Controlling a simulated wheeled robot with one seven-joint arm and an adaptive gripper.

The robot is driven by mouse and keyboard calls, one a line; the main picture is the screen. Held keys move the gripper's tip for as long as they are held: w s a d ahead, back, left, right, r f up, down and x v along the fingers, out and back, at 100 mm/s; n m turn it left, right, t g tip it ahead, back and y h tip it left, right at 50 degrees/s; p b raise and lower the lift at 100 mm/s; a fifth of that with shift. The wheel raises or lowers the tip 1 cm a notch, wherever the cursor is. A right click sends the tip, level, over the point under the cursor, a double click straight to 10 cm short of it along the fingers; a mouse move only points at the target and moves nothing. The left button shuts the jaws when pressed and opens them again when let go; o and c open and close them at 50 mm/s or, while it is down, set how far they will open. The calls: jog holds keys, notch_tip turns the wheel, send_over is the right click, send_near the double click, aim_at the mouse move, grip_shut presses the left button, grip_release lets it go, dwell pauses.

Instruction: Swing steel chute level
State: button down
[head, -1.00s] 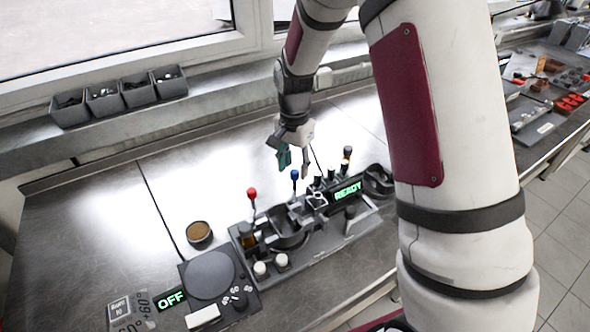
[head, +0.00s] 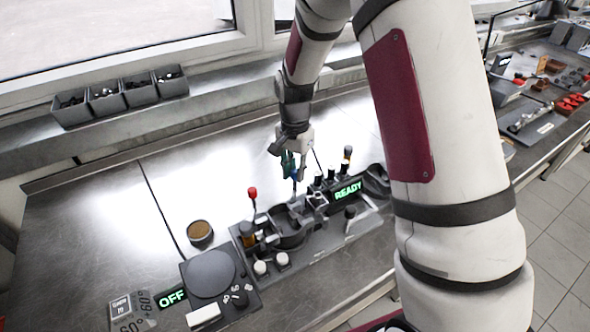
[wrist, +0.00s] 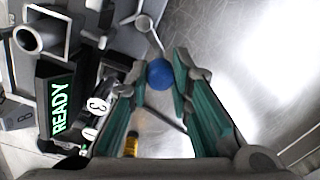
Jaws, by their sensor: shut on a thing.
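My gripper (head: 292,170) is at the blue ball knob of a lever on the bench fixture. In the wrist view the blue knob (wrist: 160,74) sits between the teal finger pads, and my gripper (wrist: 161,78) is shut on it. A thin rod runs from the knob to a pale pivot on the fixture. In the head view my fingers mostly cover the knob. The fixture (head: 318,245) is grey, with a dark curved part (head: 290,228) in its middle. I cannot tell for sure which part is the steel chute or how it is tilted.
A red-knobbed lever (head: 253,192) stands left of my gripper. A dial unit (head: 208,275) with an OFF display and a brown round dish (head: 200,233) are at left.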

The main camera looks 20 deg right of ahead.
jog(key=shift+a+n, duration=0.1)
jog(key=shift+n, duration=0.2)
jog(key=shift+s+a+n, duration=0.15)
jog(key=shift+a+n, duration=0.65)
jog(key=shift+n, duration=1.75)
jog(key=shift+s+a+n, duration=0.2)
jog(key=shift+a+n, duration=0.6)
jog(key=shift+n, duration=1.7)
jog(key=shift+s+a+n, duration=0.15)
jog(key=shift+a+n, duration=0.65)
jog(key=shift+n, duration=1.75)
jog(key=c, duration=1.4)
grip_release()
